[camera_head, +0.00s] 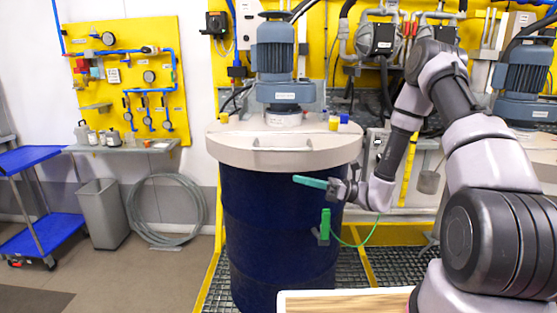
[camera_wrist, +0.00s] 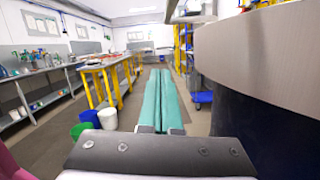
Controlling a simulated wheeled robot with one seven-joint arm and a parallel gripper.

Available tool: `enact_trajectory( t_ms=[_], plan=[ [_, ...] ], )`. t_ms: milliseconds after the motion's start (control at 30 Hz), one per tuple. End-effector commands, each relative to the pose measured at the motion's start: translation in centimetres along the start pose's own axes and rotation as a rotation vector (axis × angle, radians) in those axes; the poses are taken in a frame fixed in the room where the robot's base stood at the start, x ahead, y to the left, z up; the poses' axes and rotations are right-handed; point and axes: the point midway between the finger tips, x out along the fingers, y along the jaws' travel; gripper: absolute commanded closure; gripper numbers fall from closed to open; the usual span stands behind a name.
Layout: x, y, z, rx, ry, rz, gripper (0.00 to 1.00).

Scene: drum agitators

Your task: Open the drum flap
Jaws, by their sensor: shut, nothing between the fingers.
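The dark blue drum (camera_head: 270,235) stands upright with a beige lid (camera_head: 225,142). The flap looks like the front part of this lid, lying flat, with a thin silver bar handle (camera_head: 282,149) along its front. My gripper (camera_head: 296,179) has long teal fingers. They are shut and empty, pointing left across the drum's front, below the lid rim and right of and below the handle. In the wrist view the fingers (camera_wrist: 160,72) lie side by side, pointing along the room. The lid's rim (camera_wrist: 255,50) fills the upper right there; the handle is not visible.
A motor (camera_head: 275,50) stands on the lid's back part, with small yellow and blue caps beside it. A green clamp (camera_head: 325,225) with a green cable hangs at the drum's right front, below my gripper. A wooden surface (camera_head: 340,300) is at the bottom.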

Motion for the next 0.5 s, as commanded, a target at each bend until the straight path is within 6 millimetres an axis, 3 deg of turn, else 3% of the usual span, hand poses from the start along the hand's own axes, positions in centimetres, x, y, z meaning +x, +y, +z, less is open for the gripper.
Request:
enact_trajectory(
  t_ms=[233,500],
  plan=[
    [1.6,-0.3,-0.4,0.014,-0.017,-0.014,1.00],
    [7.2,-0.3,-0.3,0.013,-0.016,-0.010,1.00]
  ],
)
